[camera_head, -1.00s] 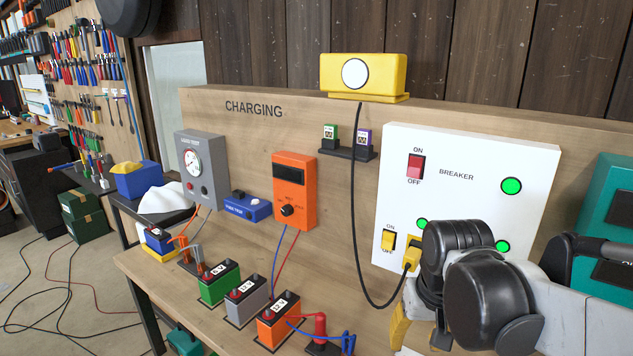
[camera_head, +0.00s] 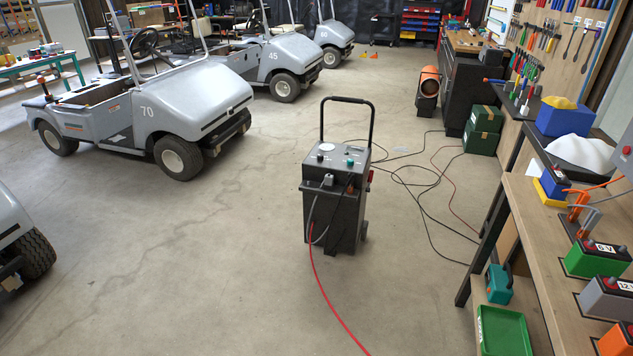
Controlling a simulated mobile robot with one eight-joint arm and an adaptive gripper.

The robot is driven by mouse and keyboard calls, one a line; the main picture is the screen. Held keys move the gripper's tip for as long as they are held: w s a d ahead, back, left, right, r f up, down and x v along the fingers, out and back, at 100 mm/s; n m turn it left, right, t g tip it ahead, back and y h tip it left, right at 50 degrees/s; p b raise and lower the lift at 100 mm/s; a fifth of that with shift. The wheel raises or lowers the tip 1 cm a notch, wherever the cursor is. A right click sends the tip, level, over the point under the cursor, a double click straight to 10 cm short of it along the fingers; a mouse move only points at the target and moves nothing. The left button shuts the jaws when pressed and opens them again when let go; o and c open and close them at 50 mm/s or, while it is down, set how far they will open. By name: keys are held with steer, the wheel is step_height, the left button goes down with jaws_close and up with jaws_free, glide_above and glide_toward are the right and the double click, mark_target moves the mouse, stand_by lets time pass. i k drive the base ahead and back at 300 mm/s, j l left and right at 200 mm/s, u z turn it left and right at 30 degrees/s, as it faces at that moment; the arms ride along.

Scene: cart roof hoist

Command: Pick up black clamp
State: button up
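A wheeled black charger (camera_head: 335,205) with a tall handle stands on the floor in the middle of the view. A small grey clamp-like piece (camera_head: 328,181) sits on its upper front, with a grey cable looping down from it. A dark piece (camera_head: 350,189) beside it has a black cable; it may be the black clamp, but it is too small to tell. A red cable (camera_head: 325,290) runs from the charger to the bottom edge, where its end is out of view. My gripper is not in view.
Grey golf carts (camera_head: 150,105) stand at the left and back. The workbench (camera_head: 545,235) with batteries and a green tray (camera_head: 503,332) below is at the right. Loose cables (camera_head: 425,190) lie on the floor behind the charger. The floor left of the charger is clear.

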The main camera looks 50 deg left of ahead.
mark_target(350, 186)
steer(key=u, duration=1.75)
steer(key=z, duration=2.55)
steer(key=u, duration=2.55)
steer(key=i, duration=1.1)
steer(key=i+l, duration=0.15)
steer(key=i, duration=1)
